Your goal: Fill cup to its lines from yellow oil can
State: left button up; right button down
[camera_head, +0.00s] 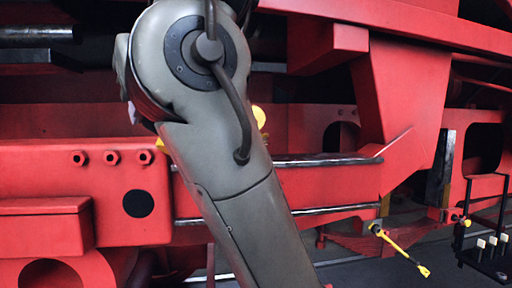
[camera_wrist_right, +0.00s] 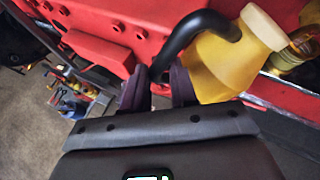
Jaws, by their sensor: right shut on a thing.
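The yellow oil can (camera_wrist_right: 215,70), with a pale cap and a black curved handle (camera_wrist_right: 190,30), is at the upper right of the right wrist view. My right gripper (camera_wrist_right: 157,88) is shut on the lower end of that handle. The can looks tilted in this view. A small amber glass cup with brass-coloured parts (camera_wrist_right: 296,52) shows at the right edge, beside the can; its lines and level cannot be made out. In the head view a grey arm link of mine hides the gripper and most of the can; a yellow bit (camera_head: 259,116) shows behind it. My left gripper is not in view.
Red locomotive frame (camera_head: 60,155) with bolts and ledges fills the head view. Steel bars (camera_head: 330,161) run across it. A yellow-handled tool (camera_head: 400,250) is at lower right, beside a black rack (camera_head: 490,258). Dark floor shows below.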

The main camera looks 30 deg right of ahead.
jog(key=shift+r, duration=0.3)
jog(key=shift+s+d+r, duration=0.1)
jog(key=shift+d+r, duration=0.05)
jog(key=shift+r, duration=0.3)
dwell(1.2)
notch_tip(320, 180, down, 11)
jog(key=d+n+t+h+b, duration=0.2)
jog(key=n+b, duration=0.1)
jog(key=b, duration=1.1)
jog(key=shift+w+n+t+h, duration=0.3)
jog(key=shift+n+h, duration=0.1)
jog(key=shift+a, duration=0.1)
